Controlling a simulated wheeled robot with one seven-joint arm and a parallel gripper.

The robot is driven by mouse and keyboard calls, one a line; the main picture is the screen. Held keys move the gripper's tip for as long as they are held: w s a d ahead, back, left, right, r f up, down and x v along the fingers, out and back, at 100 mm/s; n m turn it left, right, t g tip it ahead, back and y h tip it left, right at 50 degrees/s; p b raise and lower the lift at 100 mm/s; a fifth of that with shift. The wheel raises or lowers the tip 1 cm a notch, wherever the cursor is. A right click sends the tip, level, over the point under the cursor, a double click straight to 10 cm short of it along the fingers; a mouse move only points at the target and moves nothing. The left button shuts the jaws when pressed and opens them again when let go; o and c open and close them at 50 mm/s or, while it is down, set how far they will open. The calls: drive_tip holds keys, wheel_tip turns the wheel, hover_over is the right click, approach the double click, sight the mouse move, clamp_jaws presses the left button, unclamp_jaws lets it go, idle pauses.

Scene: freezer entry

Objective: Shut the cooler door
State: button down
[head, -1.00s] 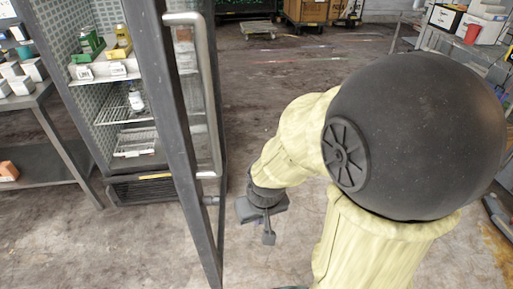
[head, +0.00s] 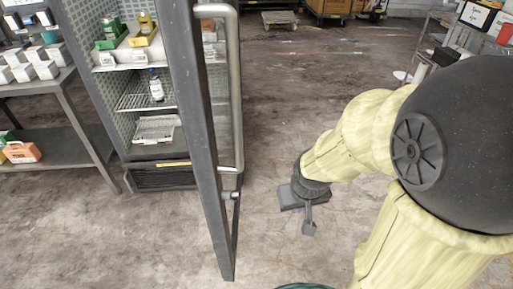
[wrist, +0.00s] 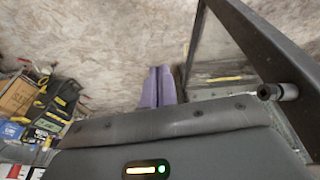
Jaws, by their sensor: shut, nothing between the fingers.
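The cooler (head: 130,150) stands at the left in the head view, its lit shelves exposed. Its dark-framed glass door (head: 203,150) is open, swung out toward me and seen nearly edge-on. A long grey bar handle (head: 235,90) runs down the door's right side. My gripper (head: 308,230) is low, to the right of the door, with a gap of floor between them in the picture. In the wrist view its purple fingers (wrist: 160,86) are together and empty. The door frame (wrist: 265,45) crosses the upper right there, apart from the fingers.
A metal table (head: 65,88) with white boxes stands left of the cooler, an orange case (head: 22,152) on its lower shelf. Bottles and trays sit inside the cooler. Carts stand at the back. The floor (head: 310,90) behind my arm is open.

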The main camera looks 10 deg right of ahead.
drive_tip(key=w+r+n+t+y+p, duration=0.3)
drive_tip(key=w+r+n+t+p, duration=0.2)
drive_tip(key=w+r+n+p, duration=1)
drive_tip(key=s+r+n+g+y+p, duration=0.4)
drive_tip(key=s+r+n+g+p, duration=0.4)
drive_tip(key=n+p, duration=0.4)
drive_tip(key=s+n+g, duration=0.1)
drive_tip(key=n+g, duration=0.1)
drive_tip(key=n, duration=0.1)
drive_tip(key=shift+s, duration=0.15)
drive_tip(key=shift+a+f, duration=0.1)
drive_tip(key=shift+a, duration=0.05)
